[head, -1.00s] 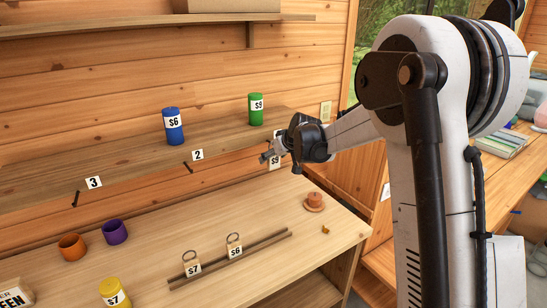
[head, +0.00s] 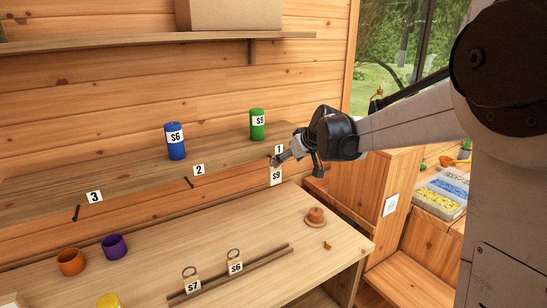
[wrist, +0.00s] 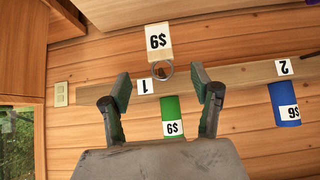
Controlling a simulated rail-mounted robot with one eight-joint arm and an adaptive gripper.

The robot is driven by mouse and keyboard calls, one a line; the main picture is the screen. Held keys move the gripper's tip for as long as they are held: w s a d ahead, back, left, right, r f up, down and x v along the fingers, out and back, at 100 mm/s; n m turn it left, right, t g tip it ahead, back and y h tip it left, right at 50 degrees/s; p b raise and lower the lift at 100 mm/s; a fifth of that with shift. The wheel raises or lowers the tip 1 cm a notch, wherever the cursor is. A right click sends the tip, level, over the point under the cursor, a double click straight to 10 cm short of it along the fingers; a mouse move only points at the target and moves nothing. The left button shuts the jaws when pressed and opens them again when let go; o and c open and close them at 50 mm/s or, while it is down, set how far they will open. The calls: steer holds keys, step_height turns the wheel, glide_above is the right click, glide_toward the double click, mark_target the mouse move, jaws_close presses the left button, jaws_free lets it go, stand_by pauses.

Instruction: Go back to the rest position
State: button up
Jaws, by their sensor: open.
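My gripper (head: 277,160) is open and empty, at the right end of the shelf with numbered hooks (head: 120,184). A wooden tag marked S9 (head: 276,177) hangs below the number 1 label (head: 279,150). The fingertips appear close to the top of this tag in the head view. In the wrist view, which is upside down, the open fingers (wrist: 160,80) stand on either side of the tag's ring. The tag (wrist: 158,41) and its ring are apart from both fingers there. The hook itself is not clearly visible.
A green cylinder S9 (head: 257,124) and a blue cylinder S6 (head: 175,142) stand on the shelf. Tags S7 (head: 192,286) and S6 (head: 235,268) lie at a rail on the bench below. Purple (head: 114,246) and orange (head: 70,262) cups stand at left.

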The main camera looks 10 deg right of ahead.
steer(key=s+a+m+h+b, duration=0.2)
steer(key=s+a+b, duration=0.1)
steer(key=s, duration=2)
steer(key=s+f+m, duration=0.1)
steer(key=s+f, duration=0.3)
steer(key=s, duration=0.5)
steer(key=s+f+g+h+b, duration=0.1)
steer(key=s+f, duration=0.3)
steer(key=s, duration=0.5)
steer(key=shift+s+d+f+m+b, duration=0.2)
steer(key=shift+d+m+b, duration=0.1)
steer(key=shift+d+m, duration=0.15)
